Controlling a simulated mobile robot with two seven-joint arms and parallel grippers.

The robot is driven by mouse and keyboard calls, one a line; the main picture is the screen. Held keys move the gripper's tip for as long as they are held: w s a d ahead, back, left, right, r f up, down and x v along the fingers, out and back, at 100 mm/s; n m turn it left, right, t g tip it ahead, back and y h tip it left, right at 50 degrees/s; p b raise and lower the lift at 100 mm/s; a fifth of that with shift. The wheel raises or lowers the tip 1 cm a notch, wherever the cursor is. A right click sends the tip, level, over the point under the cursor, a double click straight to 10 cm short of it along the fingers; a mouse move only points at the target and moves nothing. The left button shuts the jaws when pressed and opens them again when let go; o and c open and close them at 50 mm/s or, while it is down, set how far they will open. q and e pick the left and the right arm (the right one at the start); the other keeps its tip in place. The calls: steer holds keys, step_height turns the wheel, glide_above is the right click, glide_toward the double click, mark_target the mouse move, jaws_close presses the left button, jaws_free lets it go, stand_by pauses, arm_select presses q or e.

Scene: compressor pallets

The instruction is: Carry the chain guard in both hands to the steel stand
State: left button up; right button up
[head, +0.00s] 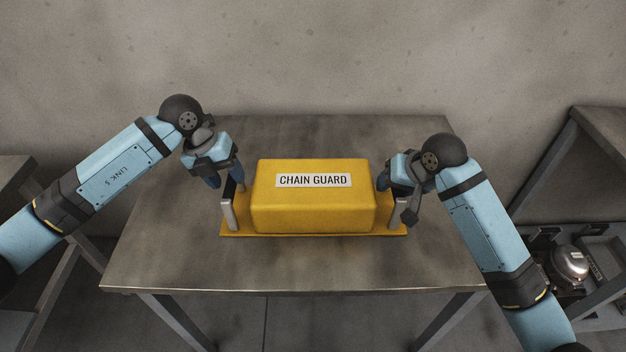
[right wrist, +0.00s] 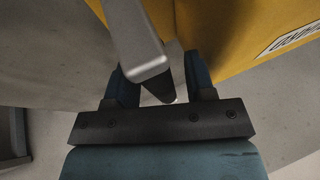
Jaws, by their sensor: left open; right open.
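The chain guard (head: 312,205) is a yellow box on a flat yellow base, lying level on a grey metal table (head: 290,272). It has a silver handle at each end, a left handle (head: 228,212) and a right handle (head: 402,212). My left gripper (head: 226,180) is open at the left handle's far end. My right gripper (head: 386,182) is open at the right handle. In the right wrist view the right handle (right wrist: 140,45) reaches between the open fingers (right wrist: 160,85), with no grip visible. Which surface is the steel stand, I cannot tell.
Another metal table (head: 605,130) stands at the right, with a silver rounded part (head: 569,264) in a dark tray below it. A further surface (head: 14,175) shows at the left edge. A bare wall is behind. The table's front part is clear.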

steer(key=shift+r, duration=0.1)
arm_select(q)
steer(key=v, duration=0.7)
steer(key=shift+a+r, duration=0.15)
steer(key=shift+r, duration=0.2)
arm_select(e)
steer(key=v, duration=1.2)
steer(key=shift+s, duration=0.1)
